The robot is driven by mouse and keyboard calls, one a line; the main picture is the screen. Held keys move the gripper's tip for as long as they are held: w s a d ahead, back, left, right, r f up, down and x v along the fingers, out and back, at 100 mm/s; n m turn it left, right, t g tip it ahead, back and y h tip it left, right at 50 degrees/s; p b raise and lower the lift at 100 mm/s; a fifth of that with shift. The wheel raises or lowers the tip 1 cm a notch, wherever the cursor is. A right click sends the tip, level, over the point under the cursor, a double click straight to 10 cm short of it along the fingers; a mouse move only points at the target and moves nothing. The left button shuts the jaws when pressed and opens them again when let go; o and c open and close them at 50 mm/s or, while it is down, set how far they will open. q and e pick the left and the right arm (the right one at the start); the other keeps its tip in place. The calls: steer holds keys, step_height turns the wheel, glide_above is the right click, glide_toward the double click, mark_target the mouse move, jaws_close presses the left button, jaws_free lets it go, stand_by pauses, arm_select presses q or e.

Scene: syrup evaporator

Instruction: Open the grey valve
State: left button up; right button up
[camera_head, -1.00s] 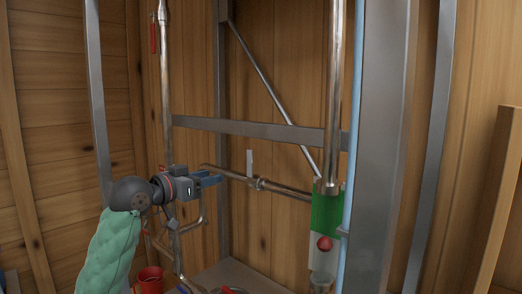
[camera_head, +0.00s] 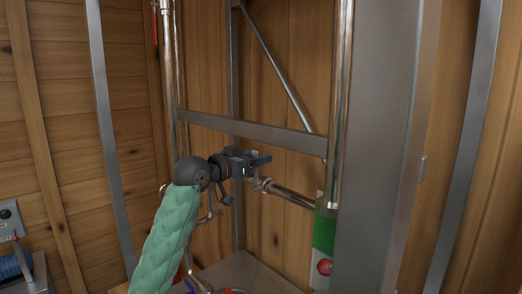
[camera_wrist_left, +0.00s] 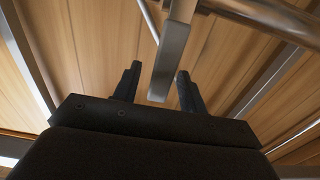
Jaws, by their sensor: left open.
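The grey valve (camera_head: 262,185) sits on a horizontal metal pipe in the head view, and its lever is mostly hidden behind my left gripper (camera_head: 258,162). In the left wrist view the flat grey lever (camera_wrist_left: 172,55) points toward the palm, with its free end between the two dark fingers. My left gripper (camera_wrist_left: 158,75) is open, with a finger on each side of the lever. A gap shows on the left side; the gap on the right looks narrower, and I cannot tell whether it touches. My right gripper is out of view.
A wide grey post (camera_head: 378,150) stands right of the valve. A sight tube (camera_head: 325,230) with green and a red ball (camera_head: 324,267) hangs beside it. A metal crossbar (camera_head: 255,133) runs just above my gripper. A vertical pipe (camera_head: 170,90) stands to the left.

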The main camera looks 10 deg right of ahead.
arm_select(q)
steer(key=shift+w+d, duration=0.35)
steer(key=shift+d, duration=0.15)
steer(key=shift+d+p, duration=0.1)
steer(key=shift+p, duration=0.2)
jaws_close()
